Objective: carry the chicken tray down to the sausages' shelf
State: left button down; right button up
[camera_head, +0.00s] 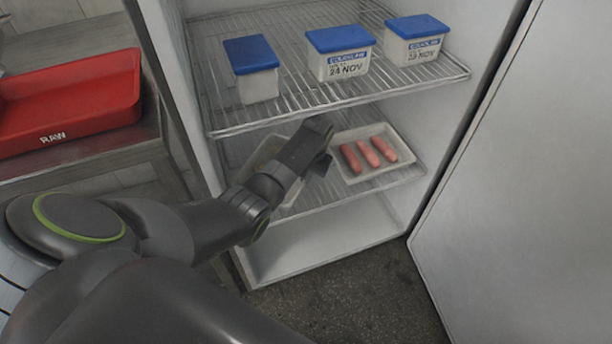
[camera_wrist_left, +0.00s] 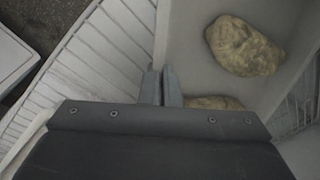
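The chicken tray (camera_head: 293,193) is pale and sits at the left of the fridge's lower wire shelf, largely hidden behind my left arm in the head view. In the left wrist view the tray (camera_wrist_left: 187,62) holds yellowish chicken pieces (camera_wrist_left: 244,46). My left gripper (camera_wrist_left: 161,84) has its fingers close together, one on each side of the tray's wall, pinching it. Whether the tray touches the shelf I cannot tell. The sausage tray (camera_head: 352,178), with three pink sausages (camera_head: 369,153), lies just right on the lower shelf (camera_head: 408,179). My right gripper is out of view.
Several blue-lidded tubs, one of them (camera_head: 340,53) in the middle, stand on the upper wire shelf (camera_head: 290,105) above. The fridge bottom (camera_head: 320,240) is empty. The open door (camera_head: 530,190) is at the right. A red RAW tray (camera_head: 70,105) is on a steel counter at the left.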

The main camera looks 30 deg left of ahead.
pick_arm(q)
jog(key=c, duration=1.6)
grip_release()
jog(key=shift+c, duration=0.2)
